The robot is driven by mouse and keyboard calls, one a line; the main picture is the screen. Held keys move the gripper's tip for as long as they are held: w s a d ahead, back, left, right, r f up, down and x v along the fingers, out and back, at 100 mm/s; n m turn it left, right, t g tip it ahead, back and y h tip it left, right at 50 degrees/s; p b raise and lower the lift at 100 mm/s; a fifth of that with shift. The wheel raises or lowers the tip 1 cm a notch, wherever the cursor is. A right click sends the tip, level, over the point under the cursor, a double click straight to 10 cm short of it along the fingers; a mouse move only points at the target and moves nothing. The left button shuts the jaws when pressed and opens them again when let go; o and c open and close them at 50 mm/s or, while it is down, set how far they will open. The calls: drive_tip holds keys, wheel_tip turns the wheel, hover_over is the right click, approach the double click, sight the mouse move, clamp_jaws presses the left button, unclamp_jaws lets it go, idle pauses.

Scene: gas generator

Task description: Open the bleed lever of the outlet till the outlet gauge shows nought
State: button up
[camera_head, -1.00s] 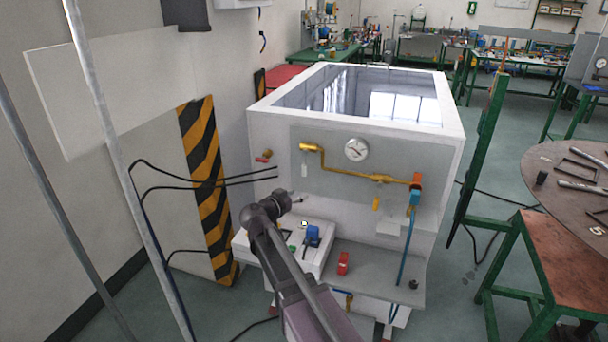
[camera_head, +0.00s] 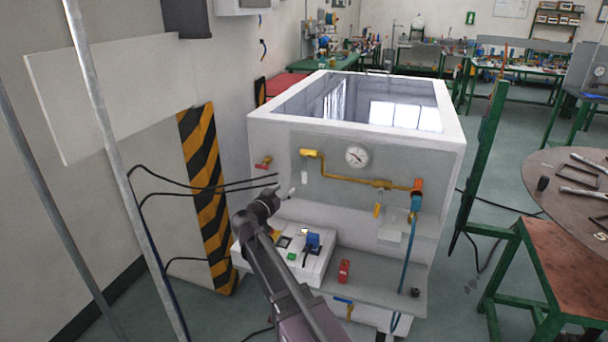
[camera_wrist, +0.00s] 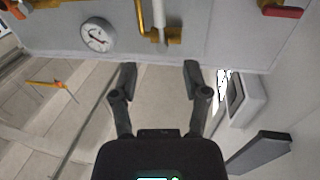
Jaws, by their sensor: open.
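The outlet gauge (camera_head: 357,156) is a round white dial on the tank's front panel, and it shows at the upper left of the wrist view (camera_wrist: 97,34). Its needle is too small to read surely. Brass pipework (camera_head: 345,178) runs beside and below it. A pale lever (camera_head: 304,177) hangs under the brass elbow at the left; it shows at the top middle of the wrist view (camera_wrist: 157,20). I cannot tell for sure which handle is the bleed lever. My gripper (camera_wrist: 160,68) is open and empty, apart from the panel, its fingertips appearing below the pale lever in the wrist view.
A red handle (camera_head: 263,162) is left of the elbow. An orange valve (camera_head: 417,186) and a yellow handle (camera_head: 377,210) are at the right. A white control box (camera_head: 290,262) with a blue part and a red block (camera_head: 344,270) lie below the panel. Black cables hang at the left.

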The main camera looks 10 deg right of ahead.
sight(303, 174)
drive_tip(key=x, duration=1.2)
drive_tip(key=shift+w+d, duration=0.2)
drive_tip(key=shift+d, duration=0.05)
clamp_jaws()
